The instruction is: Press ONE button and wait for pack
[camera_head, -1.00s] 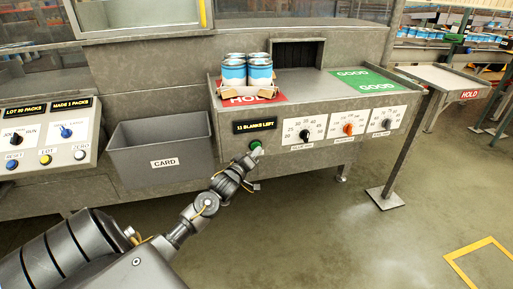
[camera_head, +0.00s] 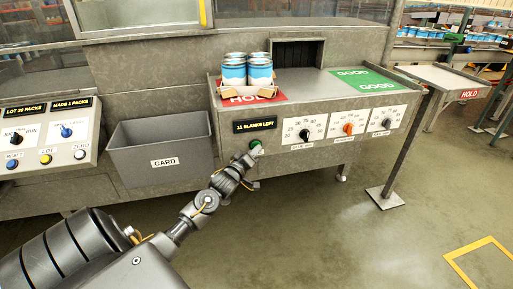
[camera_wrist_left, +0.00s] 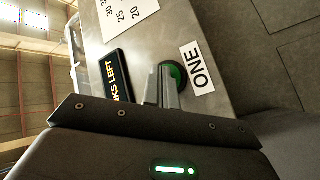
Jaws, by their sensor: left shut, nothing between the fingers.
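The green button (camera_head: 255,144) is on the front of the grey machine, under a display (camera_head: 255,126) that appears to read 11 BLANKS LEFT. In the left wrist view the button (camera_wrist_left: 179,74) sits beside a white label (camera_wrist_left: 198,67) reading ONE. My left gripper (camera_head: 254,152) is shut and empty, its fingertips at the button and partly covering it. I cannot tell whether the button is pushed in. A pack of blue-and-white cans (camera_head: 247,70) in a cardboard tray stands on the red HOLD area (camera_head: 252,98). My right gripper is not in view.
Three dials (camera_head: 347,128) are to the right of the button. The green GOOD area (camera_head: 364,80) is empty, and a dark opening (camera_head: 298,53) is behind the top. A grey CARD bin (camera_head: 160,140) and a control panel (camera_head: 42,135) are at left. A HOLD table (camera_head: 440,78) is at right.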

